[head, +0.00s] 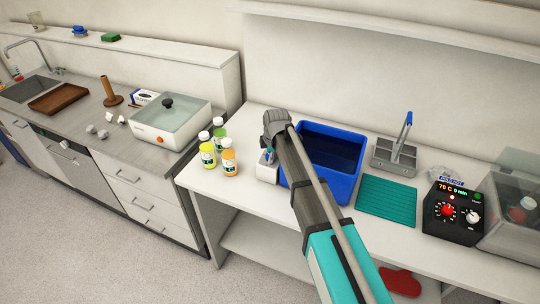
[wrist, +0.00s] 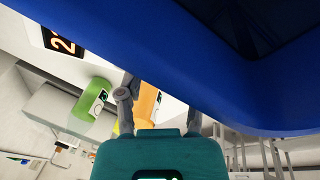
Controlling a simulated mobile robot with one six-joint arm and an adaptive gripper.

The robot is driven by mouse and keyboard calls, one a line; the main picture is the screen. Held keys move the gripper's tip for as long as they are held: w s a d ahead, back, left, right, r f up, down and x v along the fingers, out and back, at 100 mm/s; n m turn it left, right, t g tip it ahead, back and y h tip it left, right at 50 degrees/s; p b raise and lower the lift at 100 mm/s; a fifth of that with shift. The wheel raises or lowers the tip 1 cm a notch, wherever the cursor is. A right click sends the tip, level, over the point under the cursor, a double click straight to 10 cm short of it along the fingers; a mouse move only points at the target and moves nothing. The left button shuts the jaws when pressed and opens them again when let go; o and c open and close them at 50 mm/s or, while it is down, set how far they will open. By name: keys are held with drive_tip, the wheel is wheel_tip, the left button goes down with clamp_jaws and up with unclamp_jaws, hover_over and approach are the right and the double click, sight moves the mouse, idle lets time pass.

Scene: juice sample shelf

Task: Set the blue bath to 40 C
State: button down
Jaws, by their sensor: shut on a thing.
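The blue bath (head: 349,185) is an open blue tub with dark liquid on the white bench; its blue wall (wrist: 230,90) fills the upper right of the wrist view. A small white control unit (head: 267,172) stands at its left side. Its display (wrist: 62,42), sideways in the wrist view, shows an orange digit that looks like 2; the rest is cut off. My gripper (wrist: 155,110) is down at this unit, beside the bath's left wall. It is shut on what seems to be the unit's knob, which is largely hidden. My arm covers part of the bath.
Juice bottles (head: 208,152) with yellow, green and orange contents stand just left of the unit. Right of the bath are a grey caddy (head: 394,158), a teal mat (head: 386,201) and a black controller (head: 455,210) reading 70 C. A white bath (head: 170,125) stands on the left counter.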

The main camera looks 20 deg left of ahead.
drive_tip(key=shift+s+m, duration=0.1)
drive_tip(key=shift+m, duration=0.5)
drive_tip(key=shift+c, duration=1.3)
unclamp_jaws()
drive_tip(key=shift+n, duration=0.3)
